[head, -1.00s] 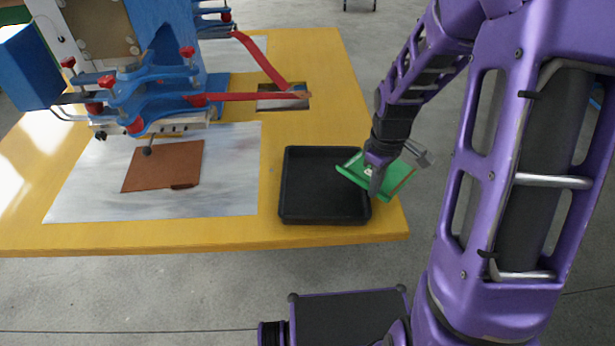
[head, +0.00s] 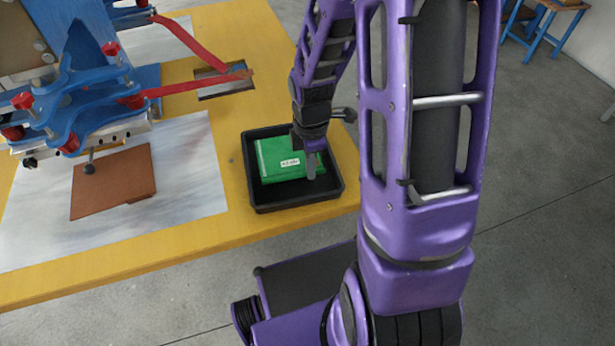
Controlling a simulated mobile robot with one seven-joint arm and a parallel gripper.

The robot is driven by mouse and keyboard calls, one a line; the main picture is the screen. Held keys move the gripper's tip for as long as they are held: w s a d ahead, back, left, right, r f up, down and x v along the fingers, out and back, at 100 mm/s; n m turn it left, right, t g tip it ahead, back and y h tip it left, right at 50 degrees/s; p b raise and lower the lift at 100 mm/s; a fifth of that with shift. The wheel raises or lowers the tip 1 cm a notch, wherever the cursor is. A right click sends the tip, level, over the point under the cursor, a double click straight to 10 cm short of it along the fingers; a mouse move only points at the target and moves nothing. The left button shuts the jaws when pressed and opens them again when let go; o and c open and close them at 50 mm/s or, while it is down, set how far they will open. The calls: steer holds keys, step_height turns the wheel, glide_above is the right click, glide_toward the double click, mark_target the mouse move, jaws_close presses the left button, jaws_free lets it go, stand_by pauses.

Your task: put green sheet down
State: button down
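The green sheet (head: 277,166) with a small white label is inside the black tray (head: 299,202), in the tray's left and middle part. It looks roughly level; I cannot tell whether it rests fully on the tray's floor. My gripper (head: 311,172) points down into the tray at the sheet's right edge. One finger shows there; the other is hidden, so whether it still grips the sheet is unclear.
The tray stands on the yellow table (head: 190,243) near its right front corner. To the left, a brown sheet (head: 112,183) lies on a grey plate (head: 195,190), beside a blue clamping machine (head: 80,85) with red arms. A cut-out (head: 225,88) is behind the tray.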

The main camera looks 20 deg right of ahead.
steer(key=shift+f+b, duration=0.45)
steer(key=shift+f, duration=1.5)
steer(key=shift+f, duration=0.15)
steer(key=c, duration=1.1)
jaws_free()
steer(key=shift+o, duration=0.2)
step_height(320, 180, up, 12)
steer(key=p, duration=0.3)
steer(key=shift+r, duration=0.2)
